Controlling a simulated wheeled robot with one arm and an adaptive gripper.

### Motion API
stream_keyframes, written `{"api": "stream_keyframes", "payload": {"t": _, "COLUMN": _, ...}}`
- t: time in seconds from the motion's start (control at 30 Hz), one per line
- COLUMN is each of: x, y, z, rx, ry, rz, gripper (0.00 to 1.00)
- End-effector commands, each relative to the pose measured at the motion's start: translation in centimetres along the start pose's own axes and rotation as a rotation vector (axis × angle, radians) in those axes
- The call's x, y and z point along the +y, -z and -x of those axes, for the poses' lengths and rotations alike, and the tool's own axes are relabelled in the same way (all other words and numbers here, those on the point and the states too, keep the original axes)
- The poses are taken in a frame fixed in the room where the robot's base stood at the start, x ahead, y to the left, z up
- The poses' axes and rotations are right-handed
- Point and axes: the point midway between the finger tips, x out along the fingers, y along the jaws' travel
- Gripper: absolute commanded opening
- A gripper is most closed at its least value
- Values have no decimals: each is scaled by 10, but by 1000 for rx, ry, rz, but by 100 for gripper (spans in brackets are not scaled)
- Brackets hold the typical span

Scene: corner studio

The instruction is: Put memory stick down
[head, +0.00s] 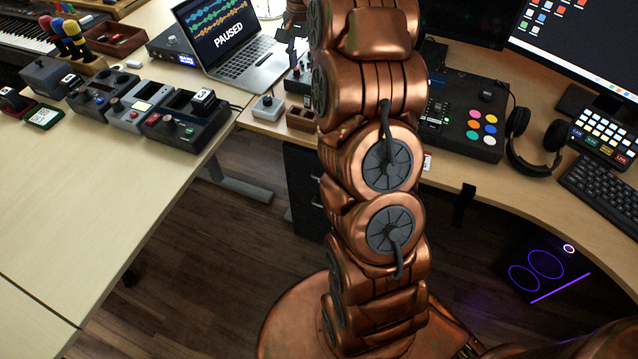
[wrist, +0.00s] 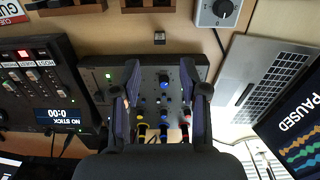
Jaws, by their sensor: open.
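My gripper (wrist: 168,80) is open in the wrist view, its two dark fingers apart above a black mixer (wrist: 105,75) with knobs and coloured cables. I see nothing held between the fingers. A small dark block (wrist: 159,38) lies on the wooden desk just past the mixer's edge; it is too small to tell if it is the memory stick. A black recorder (wrist: 35,75) at the left has a display reading "NO STICK" and 0:00. In the head view my arm hides the gripper.
A laptop (head: 240,55) showing "PAUSED" stands beside the mixer; it also shows in the wrist view (wrist: 265,75). A grey knob box (wrist: 218,12) and dark trays (wrist: 150,5) line the desk edge. Several pedals (head: 187,120) stand on the left table, whose front is clear.

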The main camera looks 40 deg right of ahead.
Motion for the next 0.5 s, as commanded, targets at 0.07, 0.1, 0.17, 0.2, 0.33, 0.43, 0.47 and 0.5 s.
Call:
{"api": "stream_keyframes", "payload": {"t": 0.07, "x": -2, "y": -18, "z": 5, "rx": -6, "ry": -1, "rz": 44, "gripper": 44}}
{"api": "stream_keyframes", "payload": {"t": 0.1, "x": -2, "y": -30, "z": 8, "rx": -12, "ry": -2, "rz": 72, "gripper": 44}}
{"api": "stream_keyframes", "payload": {"t": 0.17, "x": -2, "y": -49, "z": 14, "rx": -16, "ry": -1, "rz": 120, "gripper": 44}}
{"api": "stream_keyframes", "payload": {"t": 0.2, "x": -1, "y": -63, "z": 16, "rx": -23, "ry": -4, "rz": 154, "gripper": 44}}
{"api": "stream_keyframes", "payload": {"t": 0.33, "x": 6, "y": -108, "z": 22, "rx": -40, "ry": -12, "rz": 263, "gripper": 44}}
{"api": "stream_keyframes", "payload": {"t": 0.43, "x": 14, "y": -142, "z": 26, "rx": -53, "ry": -19, "rz": 345, "gripper": 44}}
{"api": "stream_keyframes", "payload": {"t": 0.47, "x": 17, "y": -152, "z": 26, "rx": -57, "ry": -21, "rz": 369, "gripper": 44}}
{"api": "stream_keyframes", "payload": {"t": 0.5, "x": 20, "y": -165, "z": 28, "rx": -59, "ry": -23, "rz": 401, "gripper": 44}}
